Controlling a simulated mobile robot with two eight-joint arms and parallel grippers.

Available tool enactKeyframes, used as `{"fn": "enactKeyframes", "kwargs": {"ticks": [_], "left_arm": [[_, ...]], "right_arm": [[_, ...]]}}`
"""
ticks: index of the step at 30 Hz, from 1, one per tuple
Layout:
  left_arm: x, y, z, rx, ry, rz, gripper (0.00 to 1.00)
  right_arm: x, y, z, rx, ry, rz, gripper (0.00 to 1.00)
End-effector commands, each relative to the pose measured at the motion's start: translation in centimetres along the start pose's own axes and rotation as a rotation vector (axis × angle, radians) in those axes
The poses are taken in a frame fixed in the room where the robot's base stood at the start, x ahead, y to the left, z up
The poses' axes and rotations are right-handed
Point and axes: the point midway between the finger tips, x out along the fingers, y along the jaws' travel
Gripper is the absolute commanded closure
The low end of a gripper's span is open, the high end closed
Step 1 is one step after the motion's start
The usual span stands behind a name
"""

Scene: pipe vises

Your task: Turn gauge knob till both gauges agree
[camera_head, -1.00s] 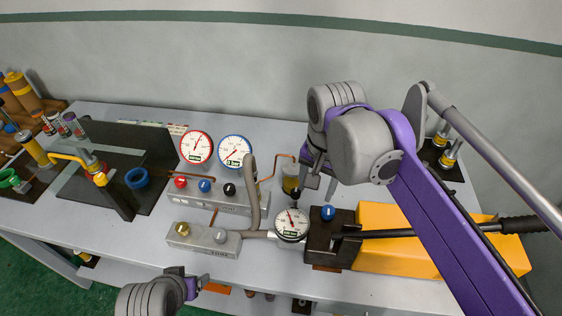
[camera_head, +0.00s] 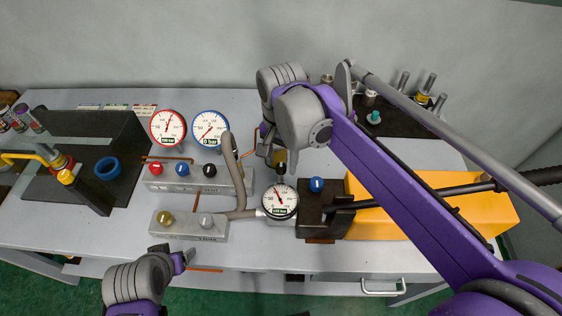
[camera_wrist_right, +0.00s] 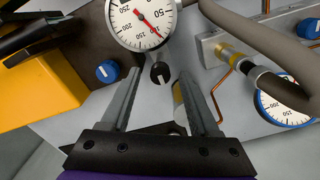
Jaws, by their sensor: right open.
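A small black knob with a white mark (camera_wrist_right: 160,73) sits below the white dial gauge (camera_wrist_right: 143,18) in the right wrist view. My right gripper (camera_wrist_right: 159,76) is open, with its fingers on either side of the knob; contact is not visible. In the head view the right gripper (camera_head: 278,157) is above the pump's dial gauge (camera_head: 281,201) and partly hides the knob. A red-rimmed gauge (camera_head: 168,128) and a blue-rimmed gauge (camera_head: 210,129) stand behind; the blue one reads about zero, the red needle points up. My left gripper (camera_head: 181,259) is at the table's front edge, its opening unclear.
A manifold with red, blue and black knobs (camera_head: 165,186) and a grey valve block (camera_head: 187,233) stand left of the pump gauge. A grey hose (camera_head: 231,150) curves close by. A blue knob (camera_head: 317,185) and yellow pump body (camera_head: 390,226) are to the right.

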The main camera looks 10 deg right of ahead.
Motion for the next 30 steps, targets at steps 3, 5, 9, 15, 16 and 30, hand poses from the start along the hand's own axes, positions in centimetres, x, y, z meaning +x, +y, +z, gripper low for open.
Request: {"fn": "enactKeyframes", "kwargs": {"ticks": [3,5,9,15,16,30], "left_arm": [[0.04,0.0,0.05,0.0,0.0,0.0,0.26],[0.04,0.0,0.05,0.0,0.0,0.0,0.26],[0.03,0.0,0.04,0.0,0.0,0.0,0.26],[0.03,0.0,0.04,0.0,0.0,0.0,0.26],[0.03,0.0,0.04,0.0,0.0,0.0,0.26],[0.03,0.0,0.04,0.0,0.0,0.0,0.26]], "right_arm": [[0.66,0.0,-0.01,0.0,0.0,0.0,0.38],[0.77,0.0,-0.01,0.0,0.0,0.0,0.38],[0.79,0.0,-0.01,0.0,0.0,0.0,0.38],[0.77,0.0,0.0,0.0,0.0,0.0,0.6],[0.77,0.0,0.0,0.0,0.0,0.0,0.65],[0.75,0.0,0.0,-0.005,0.0,0.0,1.0]]}}
